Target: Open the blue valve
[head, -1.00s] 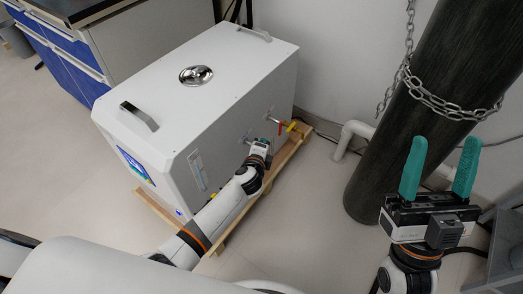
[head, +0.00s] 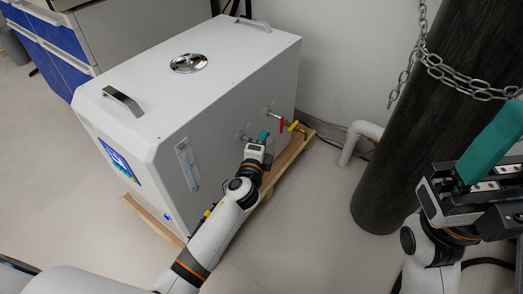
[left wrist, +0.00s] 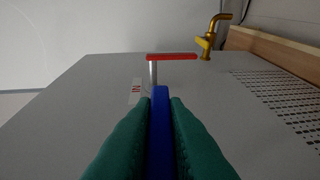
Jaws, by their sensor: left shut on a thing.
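The blue valve handle (left wrist: 160,120) sits between the green fingers of my left gripper (left wrist: 160,135), which is shut on it in the left wrist view. In the head view, my left gripper (head: 264,137) reaches the side of the white distiller (head: 185,115); the blue handle is hidden there. The red valve handle (left wrist: 171,57) lies beyond the blue one, and it also shows in the head view (head: 282,124). My right gripper (head: 495,142) is raised at the right edge, with one green finger visible at the outer end of its jaw rail and the other cut off.
The distiller stands on a wooden pallet (head: 287,163). A yellow tap (left wrist: 205,42) is past the red valve. A dark cylinder (head: 415,130) with a chain (head: 465,92) stands at the right, beside a white pipe (head: 349,145). The floor between pallet and cylinder is clear.

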